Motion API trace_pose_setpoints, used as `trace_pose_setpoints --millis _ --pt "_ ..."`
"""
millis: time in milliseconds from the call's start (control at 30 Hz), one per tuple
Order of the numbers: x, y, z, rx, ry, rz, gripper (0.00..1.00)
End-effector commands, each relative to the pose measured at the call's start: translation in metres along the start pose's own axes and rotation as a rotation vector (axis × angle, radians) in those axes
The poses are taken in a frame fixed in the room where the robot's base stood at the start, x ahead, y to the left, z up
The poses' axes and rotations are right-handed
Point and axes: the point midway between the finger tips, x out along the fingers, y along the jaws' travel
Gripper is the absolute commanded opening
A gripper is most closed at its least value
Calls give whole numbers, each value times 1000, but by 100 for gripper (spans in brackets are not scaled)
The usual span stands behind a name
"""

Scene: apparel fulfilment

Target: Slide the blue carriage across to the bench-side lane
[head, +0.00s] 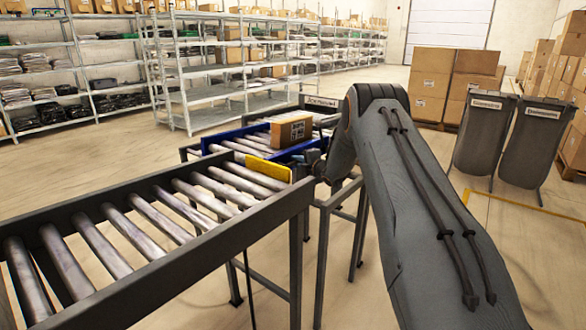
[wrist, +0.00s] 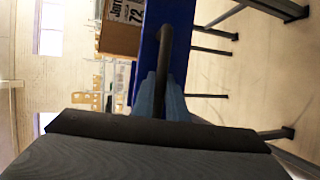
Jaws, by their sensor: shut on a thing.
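The blue carriage (head: 222,138) sits past the far end of the near roller conveyor, with rollers between its blue side walls. A cardboard box (head: 291,131) with a printed label rests on it. In the wrist view the carriage's blue side (wrist: 181,35) fills the top middle, with the box (wrist: 122,38) at its left. My gripper (wrist: 164,82) is shut on the dark handle (wrist: 166,45) on the carriage's side. A yellow plate (head: 252,167) stands across the near lane's end beside the carriage.
The near roller lane (head: 130,225) is empty. Another lane with a small sign (head: 322,103) lies beyond the carriage, partly hidden by my arm. Two grey bins (head: 484,135) stand at the right before stacked cartons (head: 430,85). Metal shelving (head: 215,80) stands behind.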

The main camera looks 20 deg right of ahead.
Motion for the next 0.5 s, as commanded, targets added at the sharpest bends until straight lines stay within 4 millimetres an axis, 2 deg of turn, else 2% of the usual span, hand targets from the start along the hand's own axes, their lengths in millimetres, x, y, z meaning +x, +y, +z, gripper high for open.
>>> trace_pose_setpoints --millis 433,467,500 --pt "2 -1 -2 -1 3 -2 0" --pt "2 -1 -2 -1 3 -2 14" --pt "2 -1 -2 -1 3 -3 21"
